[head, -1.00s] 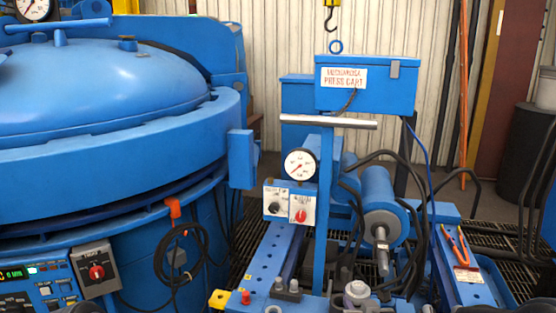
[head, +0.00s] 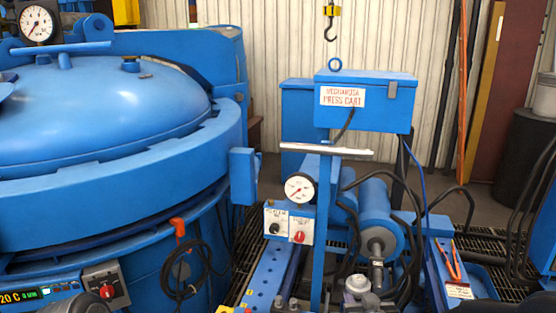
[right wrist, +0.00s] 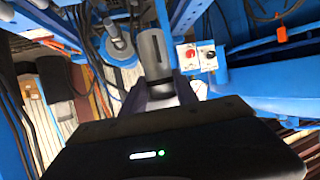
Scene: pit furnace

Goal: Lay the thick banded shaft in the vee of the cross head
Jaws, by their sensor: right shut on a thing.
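In the right wrist view the thick banded shaft (right wrist: 154,54) is a short grey cylinder with a dark slot and a band, standing out from between the fingers of my right gripper (right wrist: 163,92), which is shut on it. In the head view the pale round end of the shaft (head: 357,284) appears at the bottom, in front of the ram. My right gripper (head: 366,298) is mostly cut off there. I cannot make out the vee of the cross head in either view. My left gripper cannot be made out.
The press cart has a blue ram cylinder (head: 378,215), a control box (head: 288,222), a pressure gauge (head: 299,188) and a post with a pale handle bar (head: 325,149). Black hoses loop right of the ram. The large furnace (head: 110,180) fills the left. A hook (head: 330,30) hangs above.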

